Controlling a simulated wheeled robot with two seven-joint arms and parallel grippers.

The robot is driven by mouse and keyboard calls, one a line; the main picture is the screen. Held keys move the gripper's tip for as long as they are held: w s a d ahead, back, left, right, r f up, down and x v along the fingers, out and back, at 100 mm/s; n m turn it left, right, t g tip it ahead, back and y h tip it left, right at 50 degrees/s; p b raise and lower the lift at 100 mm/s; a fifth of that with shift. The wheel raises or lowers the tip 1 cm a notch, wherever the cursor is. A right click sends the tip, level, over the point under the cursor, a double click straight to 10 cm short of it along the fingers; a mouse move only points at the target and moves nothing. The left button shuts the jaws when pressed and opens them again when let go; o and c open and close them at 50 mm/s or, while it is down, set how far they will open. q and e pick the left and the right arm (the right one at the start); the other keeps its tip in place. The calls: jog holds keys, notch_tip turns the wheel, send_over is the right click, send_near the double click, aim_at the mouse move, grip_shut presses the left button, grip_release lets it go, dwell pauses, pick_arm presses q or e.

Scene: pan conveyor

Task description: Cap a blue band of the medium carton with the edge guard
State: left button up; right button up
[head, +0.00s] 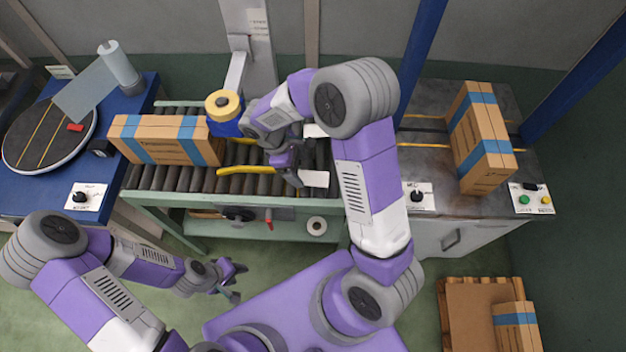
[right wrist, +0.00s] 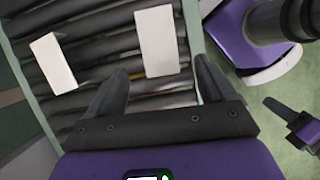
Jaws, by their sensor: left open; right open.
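Two white pieces that look like edge guards lie on the conveyor rollers: a near one (head: 314,179) and a far one (head: 314,130). In the right wrist view, the near piece (right wrist: 157,40) sits ahead of my open fingers, in line with the gap between them, and the far piece (right wrist: 53,63) is to the left. My right gripper (head: 292,172) is open and empty, just left of the near piece. A carton with blue bands (head: 160,141) lies on the conveyor's left part; another (head: 480,138) stands on the right table. Which is medium is unclear. My left gripper (head: 232,281) is open and empty over the floor.
A smaller banded carton (head: 515,325) sits on a pallet at lower right. Blue posts rise near the right table.

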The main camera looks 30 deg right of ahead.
aim_at(308, 178)
jog(key=shift+b+x, duration=0.7)
jog(key=shift+x, duration=2)
jog(key=shift+c, duration=0.3)
jog(key=shift+r, duration=0.1)
jog(key=c, duration=1)
